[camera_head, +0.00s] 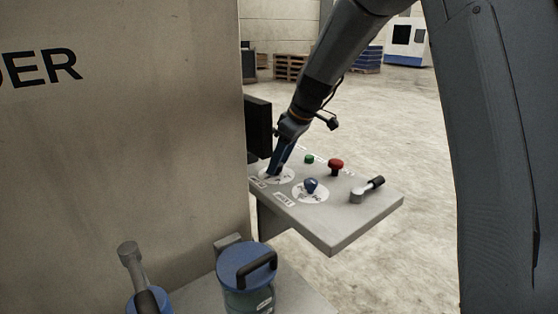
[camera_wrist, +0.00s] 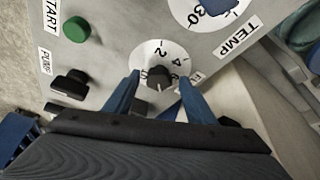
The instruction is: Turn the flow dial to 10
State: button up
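The flow dial is a black knob (camera_wrist: 160,77) on a round white scale plate (camera_wrist: 152,50) with the numbers 2, 4 and 6 readable. Its label (camera_wrist: 197,77) is partly covered by a finger. In the wrist view my gripper (camera_wrist: 159,76) has its blue fingers on either side of the knob, with a gap visible at each side. The far part of the scale and the 10 mark are hidden, and I cannot read the knob's setting. In the head view my gripper (camera_head: 277,170) points down over the flow dial's white plate (camera_head: 289,176) and hides the knob.
The TEMP dial with a blue knob (camera_head: 311,185) is beside the flow dial. A green START button (camera_wrist: 76,28), black PUMP switch (camera_wrist: 70,85), red mushroom button (camera_head: 336,166) and lever (camera_head: 368,189) share the panel. A dark screen (camera_head: 259,125) and tall cabinet (camera_head: 120,140) stand close.

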jog(key=v, duration=0.8)
jog(key=shift+b, duration=0.4)
jog(key=shift+f, duration=0.1)
jog(key=shift+w+a+f+t+y+b, duration=0.5)
jog(key=shift+f+b, duration=0.75)
jog(key=shift+b, duration=1.45)
jog(key=shift+s+a+f+t+y+b, duration=0.1)
jog(key=shift+a+f+t+y+b, duration=0.2)
jog(key=shift+f+y+b, duration=1.6)
jog(key=shift+w+a+f+t+h+b, duration=0.35)
jog(key=shift+f+b, duration=0.3)
jog(key=shift+b, duration=2.8)
jog(key=shift+d, duration=0.1)
